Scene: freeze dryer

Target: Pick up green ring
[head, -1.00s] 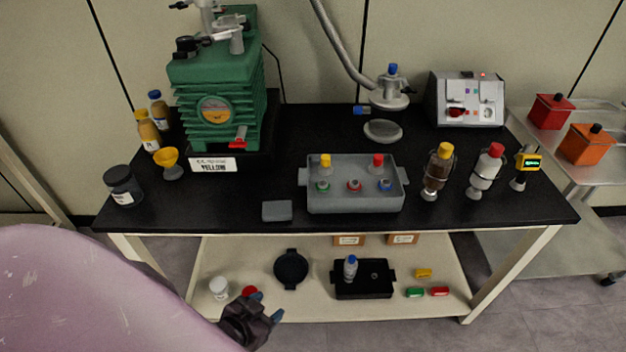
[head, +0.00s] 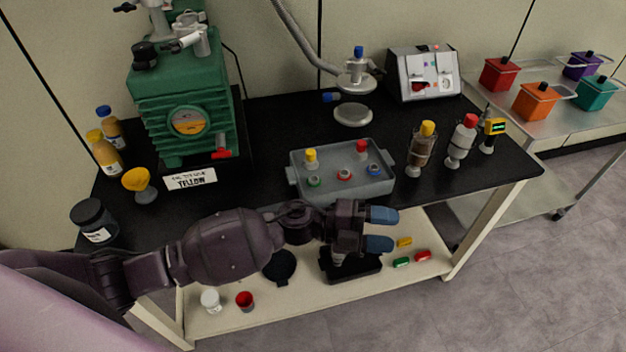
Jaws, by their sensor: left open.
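A small green ring (head: 314,181) sits in the left front part of the grey tray (head: 381,192) on the black bench. A red ring (head: 345,175) and a blue ring (head: 374,171) sit to its right in the same row. My left gripper (head: 381,229) is open, with its two blue-tipped fingers apart and nothing seen between them. It is in front of the bench's front edge, to the right of and lower in the picture than the green ring. My left arm crosses the bench's front left part. My right gripper is not in view.
A yellow-topped piece (head: 310,158) and a red-topped piece (head: 361,150) stand behind the rings in the tray. Two capped bottles on stands (head: 423,150) (head: 461,140) stand right of the tray. A green machine (head: 184,100) stands at left. A lower shelf (head: 300,304) holds small items.

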